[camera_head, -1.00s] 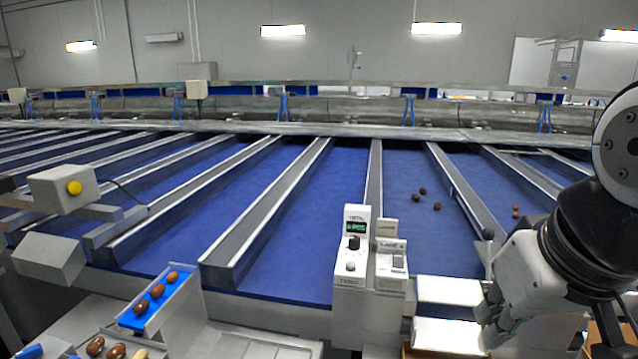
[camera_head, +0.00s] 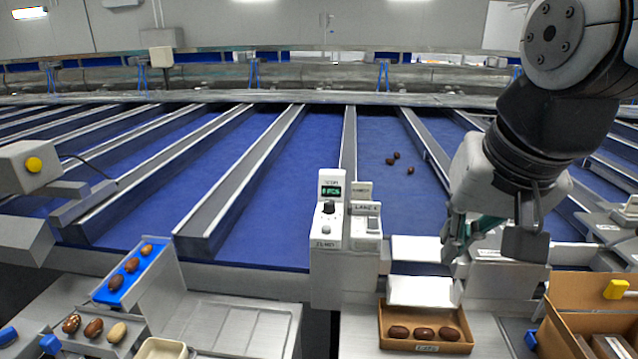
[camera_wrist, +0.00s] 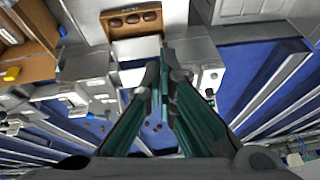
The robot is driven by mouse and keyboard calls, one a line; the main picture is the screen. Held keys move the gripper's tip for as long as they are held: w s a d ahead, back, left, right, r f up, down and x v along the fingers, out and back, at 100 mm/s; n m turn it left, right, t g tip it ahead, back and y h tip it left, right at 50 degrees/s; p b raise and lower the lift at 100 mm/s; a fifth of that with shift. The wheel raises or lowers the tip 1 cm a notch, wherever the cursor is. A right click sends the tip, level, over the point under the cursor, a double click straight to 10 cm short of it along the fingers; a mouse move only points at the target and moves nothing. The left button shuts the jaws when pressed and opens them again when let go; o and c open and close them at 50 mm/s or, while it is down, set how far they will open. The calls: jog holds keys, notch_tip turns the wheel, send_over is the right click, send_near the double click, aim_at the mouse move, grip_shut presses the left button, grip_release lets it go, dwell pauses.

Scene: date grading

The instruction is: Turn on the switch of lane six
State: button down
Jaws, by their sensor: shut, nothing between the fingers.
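The lane switch box (camera_head: 367,222) is a small white housing with a label that seems to read LANE and a small digit. A grey rocker switch (camera_head: 373,226) is on its front; I cannot tell its position. It stands against the right side of a taller white control unit (camera_head: 329,215) with a lit green display and a dark knob. My gripper (camera_head: 458,243) is to the right of the switch box, apart from it, over the white chutes. In the wrist view its green fingers (camera_wrist: 163,74) are closed together and empty.
An open carton (camera_head: 578,285) is at the right. A blue-lined chute (camera_head: 118,288) with dates is at the left. Blue lanes (camera_head: 310,175) with grey dividers run behind, with loose dates on one.

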jog(key=w+r+m+g, duration=0.25)
jog(key=w+m, duration=0.55)
jog(key=w, duration=0.8)
jog(key=m+b, duration=0.2)
jog(key=m, duration=0.7)
send_over(372, 216)
jog(key=s, duration=0.3)
jog(key=shift+g, duration=0.25)
jog(key=f, duration=0.4)
jog(key=shift+w+a+f, duration=0.2)
jog(key=shift+a+f, duration=0.05)
jog(key=shift+f, duration=0.1)
jog(key=f, duration=0.4)
jog(key=w+f+p, duration=0.1)
jog(key=f, duration=0.3)
jog(key=w+f+p, duration=0.1)
jog(key=f, duration=0.3)
jog(key=shift+d+f, duration=0.2)
jog(key=shift+f, duration=0.15)
jog(key=shift+f+p, duration=0.35)
jog(key=shift+f, duration=0.1)
